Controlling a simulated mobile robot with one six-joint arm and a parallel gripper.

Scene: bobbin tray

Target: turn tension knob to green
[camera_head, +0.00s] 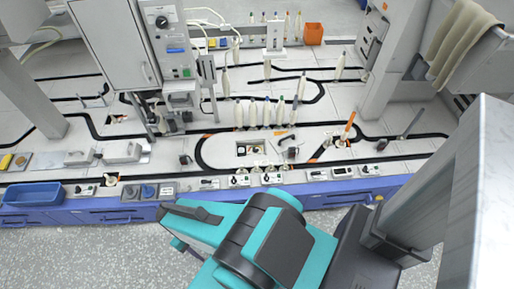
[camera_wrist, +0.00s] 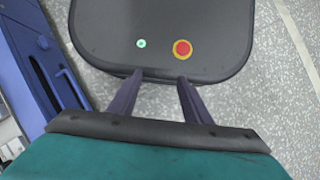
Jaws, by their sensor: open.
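Several small units with dark knobs sit along the front edge of the bench in the head view, including one white unit (camera_head: 239,181) near the middle. A large black dial (camera_head: 161,21) is on the tall white cabinet at the upper left. I cannot tell which is the tension knob, and no green mark beside a knob can be read. My gripper (camera_wrist: 160,76) shows in the wrist view with its two dark fingers apart and nothing between them. It points over my own dark base top, away from the knobs.
A blue bin (camera_head: 33,194) stands at the bench's front left corner. Upright bobbins (camera_head: 252,113) stand mid-bench inside a black track. An orange box (camera_head: 313,34) is at the back. A grey post and draped cloth (camera_head: 462,45) are at the right. Speckled floor (camera_head: 90,255) lies open in front.

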